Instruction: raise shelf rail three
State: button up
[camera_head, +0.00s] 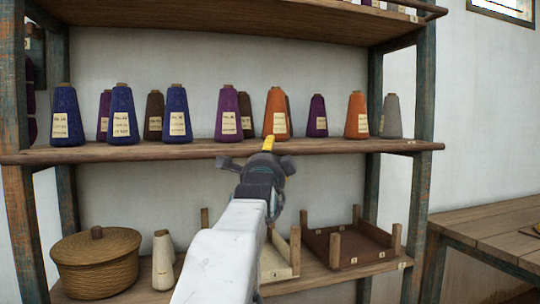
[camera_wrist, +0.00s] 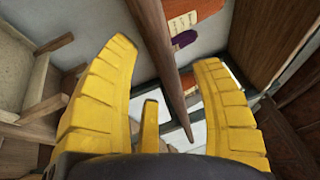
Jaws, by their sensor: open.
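A long wooden rail (camera_head: 200,150) runs along the front edge of the middle shelf. The gripper holds nothing.
Blue (camera_head: 67,118), purple, brown, orange and grey yarn cones stand on the middle shelf behind the rail. A wooden table (camera_head: 490,230) stands at the right.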

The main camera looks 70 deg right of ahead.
jog(key=shift+x, duration=1.6)
jog(key=shift+p, duration=0.3)
grip_shut()
